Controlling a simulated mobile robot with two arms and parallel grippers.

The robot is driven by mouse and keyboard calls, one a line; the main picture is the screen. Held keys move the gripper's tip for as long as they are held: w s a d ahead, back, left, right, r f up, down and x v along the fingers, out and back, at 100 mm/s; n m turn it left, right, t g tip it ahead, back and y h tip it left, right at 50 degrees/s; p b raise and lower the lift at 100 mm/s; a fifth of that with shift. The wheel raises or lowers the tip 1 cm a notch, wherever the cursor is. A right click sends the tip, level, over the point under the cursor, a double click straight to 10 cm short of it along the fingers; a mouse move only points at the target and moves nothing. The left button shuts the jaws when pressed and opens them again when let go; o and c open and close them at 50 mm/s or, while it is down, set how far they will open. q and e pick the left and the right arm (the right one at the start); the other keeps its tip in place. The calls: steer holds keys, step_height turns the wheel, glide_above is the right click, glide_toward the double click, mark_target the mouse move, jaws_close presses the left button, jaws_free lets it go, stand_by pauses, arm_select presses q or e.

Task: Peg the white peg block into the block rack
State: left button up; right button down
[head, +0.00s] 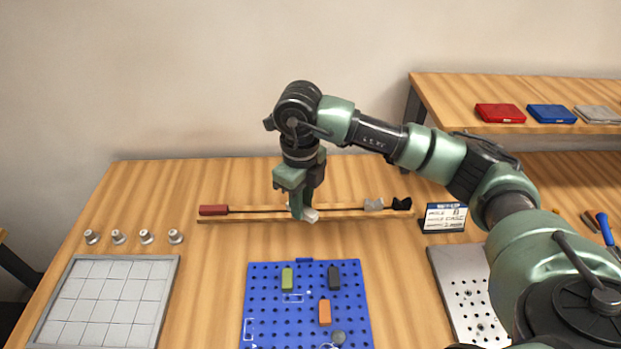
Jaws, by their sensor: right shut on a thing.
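My right gripper (302,207) points down at the wooden block rack (245,218) along the back of the table. It is shut on the white peg block (311,215), which shows partly beside and below the fingers. The block is over the middle of the rack; I cannot tell whether it touches or sits in it. A red block (213,210) is at the rack's left end. A light grey block (373,204) and a black piece (401,203) are at its right end. My left gripper is not in view.
A blue pegboard (262,310) in front carries green, dark grey and orange blocks and a round grey piece. A grey grid tray (70,305) and several metal knobs (146,236) are at left. A card stand (445,217) and perforated metal plate (447,270) are at right.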

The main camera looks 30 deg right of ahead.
steer(key=w+d+f+m, duration=0.2)
steer(key=m, duration=0.7)
steer(key=w+d+f+m+b, duration=0.1)
steer(key=w+d+f+m, duration=0.1)
steer(key=m, duration=0.8)
steer(key=w+d+f+m+b, duration=0.1)
steer(key=w+d+f+m, duration=0.1)
steer(key=m, duration=0.7)
steer(key=shift+w+f+m, duration=0.3)
steer(key=shift+w+f, duration=0.05)
steer(key=shift+w, duration=0.15)
steer(key=shift+f+b, duration=0.35)
steer(key=shift+f, duration=0.55)
steer(key=shift+f+b, duration=0.3)
steer(key=shift+f, duration=0.35)
steer(key=c, duration=1.2)
jaws_free()
steer(key=shift+r, duration=0.1)
